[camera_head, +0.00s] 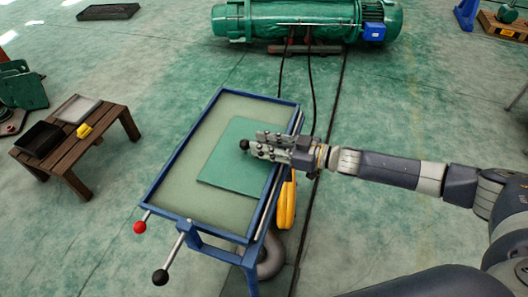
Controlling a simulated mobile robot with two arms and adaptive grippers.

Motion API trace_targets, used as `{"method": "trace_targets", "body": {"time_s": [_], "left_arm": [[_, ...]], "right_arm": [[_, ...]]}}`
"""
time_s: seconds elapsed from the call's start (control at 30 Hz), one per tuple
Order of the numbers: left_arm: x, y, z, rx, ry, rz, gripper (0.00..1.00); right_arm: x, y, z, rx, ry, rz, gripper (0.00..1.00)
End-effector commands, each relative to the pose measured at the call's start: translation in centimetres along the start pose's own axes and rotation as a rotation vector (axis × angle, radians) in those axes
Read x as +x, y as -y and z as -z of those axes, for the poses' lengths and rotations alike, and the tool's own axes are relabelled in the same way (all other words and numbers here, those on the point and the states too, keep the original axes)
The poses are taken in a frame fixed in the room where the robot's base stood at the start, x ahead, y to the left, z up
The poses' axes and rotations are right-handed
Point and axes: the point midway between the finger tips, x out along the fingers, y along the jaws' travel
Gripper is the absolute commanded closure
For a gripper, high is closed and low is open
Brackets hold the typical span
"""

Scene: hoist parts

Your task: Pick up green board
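The green board (232,172) is a flat, thin sheet lying on the blue-framed cart's pale top (178,186), towards its right side. My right gripper (256,144) reaches in from the right, over the upper right part of the board, and hides some of it. Its two grey fingers point left and look spread apart, with nothing clearly held between them. A small dark ball (244,146) shows at the fingertips; I cannot tell what it belongs to. Whether the fingers touch the board is unclear. My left gripper is out of view.
The cart has lever handles with a red knob (140,227) and a black knob (160,277). A wooden table (75,165) with trays stands left. A green hoist (300,22) lies at the back. Dark cables run along the floor right of the cart.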

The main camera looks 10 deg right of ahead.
Motion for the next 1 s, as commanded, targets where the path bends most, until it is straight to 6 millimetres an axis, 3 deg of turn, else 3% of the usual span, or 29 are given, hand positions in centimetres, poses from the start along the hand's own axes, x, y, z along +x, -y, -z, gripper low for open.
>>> {"method": "trace_targets", "body": {"time_s": [0.07, 0.27, 0.5, 0.83, 1.0], "left_arm": [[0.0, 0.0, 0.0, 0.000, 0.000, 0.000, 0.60], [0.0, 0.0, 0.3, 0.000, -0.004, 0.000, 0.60], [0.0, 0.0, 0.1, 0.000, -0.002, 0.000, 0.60], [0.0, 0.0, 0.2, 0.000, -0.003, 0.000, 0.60], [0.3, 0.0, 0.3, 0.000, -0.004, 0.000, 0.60]], "right_arm": [[-0.1, -0.1, 0.0, 0.000, 0.001, -0.001, 1.00], [-0.1, -0.1, 0.0, 0.000, 0.001, -0.001, 1.00], [-0.1, -0.1, 0.0, 0.000, 0.001, -0.001, 0.52], [-0.2, -0.1, 0.0, 0.000, 0.001, -0.001, 0.52], [-1.6, -0.1, -0.2, 0.000, 0.003, -0.003, 0.52]]}}
